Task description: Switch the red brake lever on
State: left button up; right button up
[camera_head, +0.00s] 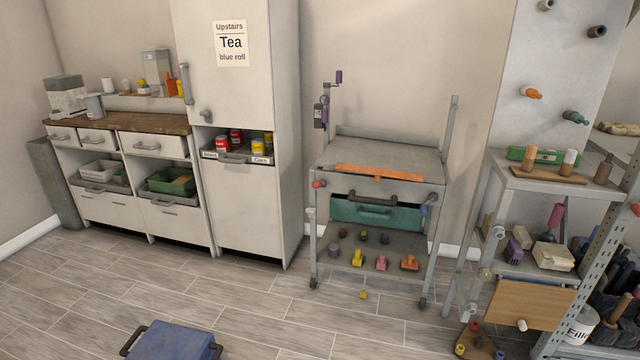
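A grey rolling rack (390,172) stands against the back wall, right of the tall cabinet. A small red knob-like part (318,184) sticks out at the rack's left front corner, just below the top shelf. It looks like the red brake lever, but it is too small to tell its on or off position. Neither of my grippers is in view.
A blue box-like thing with dark handles (170,342) lies on the floor at the front. A tall cabinet (250,100) stands left, a cluttered grey shelf (530,178) right. The floor between is mostly clear.

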aim_at(321, 183)
jog(key=i, duration=1.35)
jog(key=i+l+u, duration=0.1)
jog(key=i, duration=1.25)
